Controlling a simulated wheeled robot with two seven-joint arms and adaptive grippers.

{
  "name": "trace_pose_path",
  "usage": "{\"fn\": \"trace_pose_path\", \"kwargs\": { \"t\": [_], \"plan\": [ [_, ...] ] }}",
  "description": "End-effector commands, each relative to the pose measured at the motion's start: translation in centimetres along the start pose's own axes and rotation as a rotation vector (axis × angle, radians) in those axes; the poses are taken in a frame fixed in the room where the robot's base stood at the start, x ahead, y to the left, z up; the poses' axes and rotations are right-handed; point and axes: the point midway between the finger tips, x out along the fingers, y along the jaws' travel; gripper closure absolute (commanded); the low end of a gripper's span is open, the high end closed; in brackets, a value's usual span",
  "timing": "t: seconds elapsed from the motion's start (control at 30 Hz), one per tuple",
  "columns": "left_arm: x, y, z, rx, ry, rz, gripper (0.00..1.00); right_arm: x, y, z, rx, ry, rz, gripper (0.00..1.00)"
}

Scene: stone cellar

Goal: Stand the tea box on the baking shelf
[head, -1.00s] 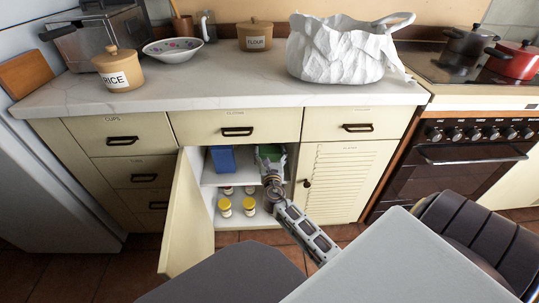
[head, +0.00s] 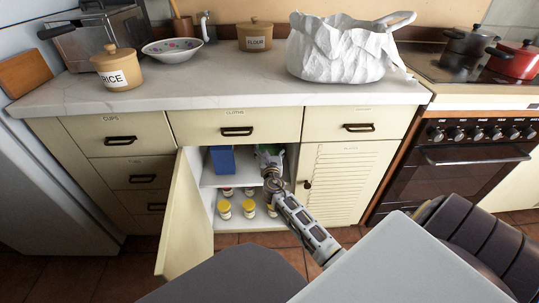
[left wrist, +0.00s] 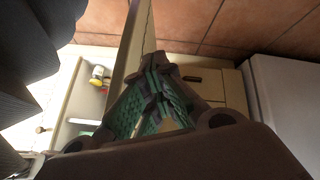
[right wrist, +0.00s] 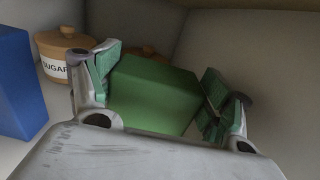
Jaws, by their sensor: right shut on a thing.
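The green box, likely the tea box (right wrist: 155,93), is between the fingers of my right gripper (right wrist: 160,88) in the right wrist view; its printing is not visible. In the head view my right gripper (head: 270,152) reaches into the open cupboard at its upper shelf (head: 209,180), and the arm hides most of the box. No shelf label is readable, so I cannot tell which one is the baking shelf. My left gripper (left wrist: 157,75) shows in the left wrist view with its fingertips together and nothing visible between them.
A blue box (head: 222,158) stands left of the gripper on the upper shelf. A sugar canister (right wrist: 64,54) stands behind it. Several yellow-lidded jars (head: 224,209) fill the lower shelf. The cupboard door (head: 184,220) hangs open to the left.

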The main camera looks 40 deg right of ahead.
Motion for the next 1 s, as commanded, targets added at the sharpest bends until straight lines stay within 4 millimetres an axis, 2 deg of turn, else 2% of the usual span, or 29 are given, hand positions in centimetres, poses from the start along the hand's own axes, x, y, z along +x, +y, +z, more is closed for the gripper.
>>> {"fn": "trace_pose_path", "kwargs": {
  "t": [0.13,0.3,0.97,1.0],
  "plan": [
    [1.8,-0.3,1.6,-0.016,0.018,0.009,1.00,0.0,0.0,-1.3,0.001,0.001,0.000,0.68],
    [2.7,-0.3,1.9,-0.021,0.038,0.020,1.00,0.0,0.0,-2.5,0.001,0.001,0.000,0.68],
    [3.1,-0.3,2.0,-0.023,0.046,0.030,1.00,0.0,0.0,-3.3,0.000,0.000,0.000,0.68],
    [3.1,-0.3,2.0,-0.023,0.047,0.030,1.00,0.0,0.0,-3.4,0.000,0.001,0.000,0.19]
  ]
}}
